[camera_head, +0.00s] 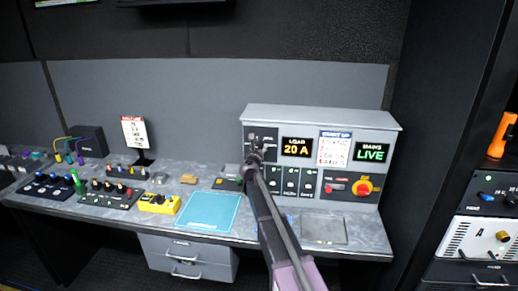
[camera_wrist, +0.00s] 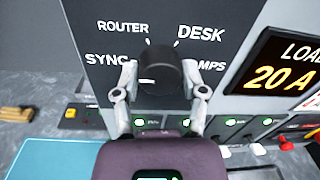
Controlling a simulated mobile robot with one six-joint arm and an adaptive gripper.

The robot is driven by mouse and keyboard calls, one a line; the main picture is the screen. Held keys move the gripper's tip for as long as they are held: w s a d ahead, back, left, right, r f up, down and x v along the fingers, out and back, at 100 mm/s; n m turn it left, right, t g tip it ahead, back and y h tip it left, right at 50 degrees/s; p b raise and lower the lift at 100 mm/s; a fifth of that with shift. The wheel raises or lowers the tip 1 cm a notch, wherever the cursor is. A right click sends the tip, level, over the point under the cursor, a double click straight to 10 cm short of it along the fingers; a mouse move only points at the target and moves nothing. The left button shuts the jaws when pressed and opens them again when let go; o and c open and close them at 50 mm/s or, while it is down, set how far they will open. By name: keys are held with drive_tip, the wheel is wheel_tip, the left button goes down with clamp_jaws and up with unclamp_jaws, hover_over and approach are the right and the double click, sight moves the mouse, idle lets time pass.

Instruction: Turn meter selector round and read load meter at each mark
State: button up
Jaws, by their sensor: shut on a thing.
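The meter selector is a black round knob (camera_wrist: 155,70) on a dark panel. Labels around it read SYNC, ROUTER, DESK and a partly hidden word ending in MPS. A short white line shows at the left of the knob's face, on the SYNC side; its exact mark is hard to tell. My gripper (camera_wrist: 160,80) is shut on the knob, one finger on each side. In the head view my gripper (camera_head: 254,153) covers most of the knob. The load meter (camera_head: 296,147) reads 20 A, and it shows the same in the wrist view (camera_wrist: 285,75).
A MAINS display (camera_head: 372,151) reads LIVE, above a red and yellow rotary switch (camera_head: 363,187). Breakers with green lights (camera_head: 290,181) sit below the meter. A start-up card (camera_head: 334,149) is between the displays. A teal mat (camera_head: 209,211) and a yellow box (camera_head: 158,203) lie on the desk.

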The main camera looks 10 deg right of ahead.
drive_tip(key=m, duration=0.5)
drive_tip(key=shift+w, duration=0.1)
drive_tip(key=m+p, duration=0.1)
drive_tip(key=m, duration=0.5)
drive_tip(key=shift+y, duration=0.3)
idle(0.3)
drive_tip(key=o, duration=1.2)
drive_tip(key=shift+c, duration=0.2)
